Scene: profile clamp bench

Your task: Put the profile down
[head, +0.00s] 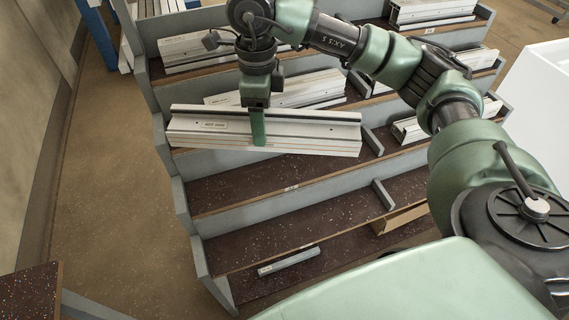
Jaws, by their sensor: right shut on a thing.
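The profile (310,132) is a long, silvery metal bar with a small label near its left end. It lies across the view in front of the stepped rack, nearly level. My right gripper (258,135) is shut on it near its middle, with a green finger over its near face. The gripper comes down from above and hides a little of the bar. I cannot tell whether the profile touches the shelf beneath it. My left gripper is not in view.
A stepped rack has dark speckled shelves (240,188) with grey dividers (383,194). Other profiles lie on the upper tiers, such as one at the top right (432,12). A short grey bar (289,262) lies low down. The shelf below the held profile has bare room.

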